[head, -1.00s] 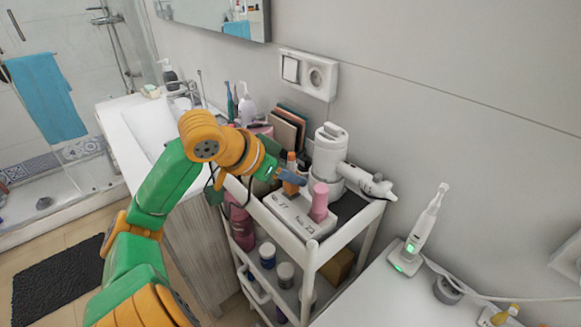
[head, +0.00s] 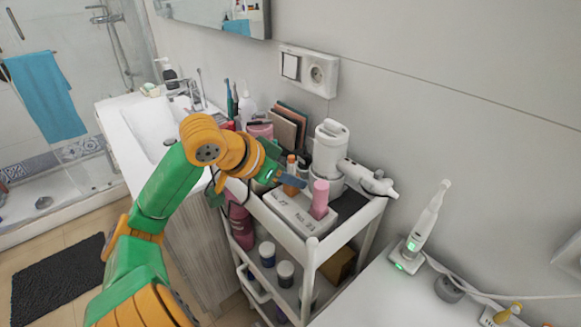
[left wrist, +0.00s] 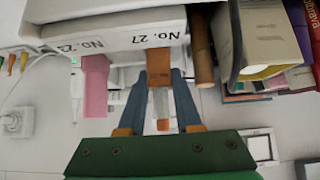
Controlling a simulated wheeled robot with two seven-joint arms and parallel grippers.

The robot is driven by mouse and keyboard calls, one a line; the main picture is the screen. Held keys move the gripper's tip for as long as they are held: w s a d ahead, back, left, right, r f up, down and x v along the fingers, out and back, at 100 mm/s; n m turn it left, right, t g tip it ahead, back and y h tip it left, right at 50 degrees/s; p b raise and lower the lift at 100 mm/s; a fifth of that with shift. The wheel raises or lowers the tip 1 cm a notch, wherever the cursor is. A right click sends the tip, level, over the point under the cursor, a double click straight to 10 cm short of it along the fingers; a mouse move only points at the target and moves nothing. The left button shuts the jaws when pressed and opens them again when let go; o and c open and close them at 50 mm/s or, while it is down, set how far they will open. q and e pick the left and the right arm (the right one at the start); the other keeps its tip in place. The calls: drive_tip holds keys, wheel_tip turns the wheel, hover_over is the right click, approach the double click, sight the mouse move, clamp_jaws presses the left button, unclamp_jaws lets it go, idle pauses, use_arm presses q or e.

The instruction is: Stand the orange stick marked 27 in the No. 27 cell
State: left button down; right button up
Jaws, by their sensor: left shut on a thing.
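The orange stick (head: 291,161) is upright between the fingers of my left gripper (head: 292,181), above the white rack (head: 297,213) on the cart's top shelf. In the left wrist view the stick (left wrist: 160,68) sits between both fingertips (left wrist: 159,80), beside the No. 27 label (left wrist: 163,36). Its far end is hidden by the rack, and I cannot tell how deep it sits in the cell. A pink stick (head: 319,198) stands upright at the No. 23 label; it also shows in the left wrist view (left wrist: 95,85). My right gripper is not in view.
A white hair dryer (head: 331,147) stands close behind the rack. Brown folders or palettes (head: 286,130) and a pink container (head: 260,130) stand at the back left of the shelf. An electric toothbrush (head: 427,220) stands on the counter at right.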

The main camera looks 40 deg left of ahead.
use_arm(q)
drive_tip(key=shift+f+b, duration=0.5)
drive_tip(key=shift+f, duration=0.2)
drive_tip(key=c, duration=0.5)
unclamp_jaws()
drive_tip(key=shift+s, duration=0.15)
drive_tip(key=v, duration=0.7)
drive_tip(key=shift+s+r, duration=0.15)
